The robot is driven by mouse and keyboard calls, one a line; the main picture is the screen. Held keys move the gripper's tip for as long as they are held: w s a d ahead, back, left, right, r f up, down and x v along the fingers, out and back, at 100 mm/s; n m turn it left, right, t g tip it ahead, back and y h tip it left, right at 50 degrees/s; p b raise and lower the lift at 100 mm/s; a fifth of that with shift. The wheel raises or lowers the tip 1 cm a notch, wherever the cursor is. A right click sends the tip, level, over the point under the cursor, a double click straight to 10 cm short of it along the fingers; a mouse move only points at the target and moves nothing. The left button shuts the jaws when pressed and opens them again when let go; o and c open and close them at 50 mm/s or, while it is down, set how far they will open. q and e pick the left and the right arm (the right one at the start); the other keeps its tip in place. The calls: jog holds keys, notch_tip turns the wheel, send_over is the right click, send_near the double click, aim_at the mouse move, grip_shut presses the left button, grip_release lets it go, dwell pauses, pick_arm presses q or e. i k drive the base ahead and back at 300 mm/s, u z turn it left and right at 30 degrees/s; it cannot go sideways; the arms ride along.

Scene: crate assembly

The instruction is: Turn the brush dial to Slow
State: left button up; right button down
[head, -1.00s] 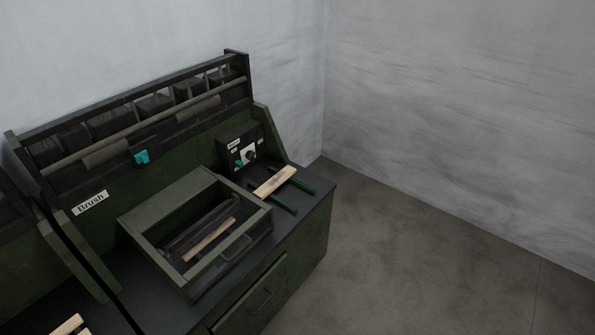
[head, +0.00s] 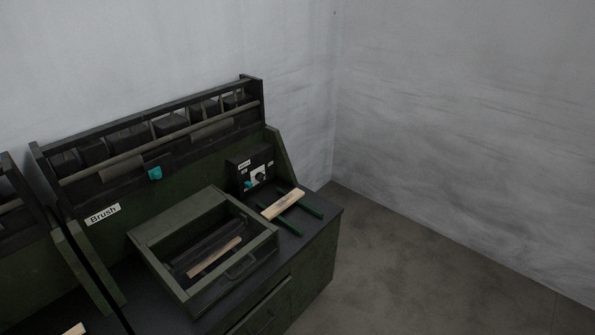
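The brush dial (head: 260,178) is a small dark knob on a pale plate. It sits on the front of a black control box (head: 250,163) at the right end of the Brush workbench. Small white labels are on the box, too small to read. A teal part (head: 248,184) shows at the box's lower left. I cannot tell which setting the dial points to. Neither of my grippers is in view.
A green open crate (head: 153,259) with a wooden slat inside stands on the bench, left of the box. A wooden board (head: 284,204) lies across two green rails before the box. A Brush sign (head: 102,214) is at left. Floor (head: 400,270) at right is clear.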

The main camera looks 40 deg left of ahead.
aim_at(259, 176)
jog(key=z, duration=0.25)
jog(key=i, duration=2)
jog(key=u, duration=0.4)
jog(key=i, duration=1.1)
jog(key=u, duration=1.7)
jog(key=i, duration=0.85)
jog(key=u, duration=0.75)
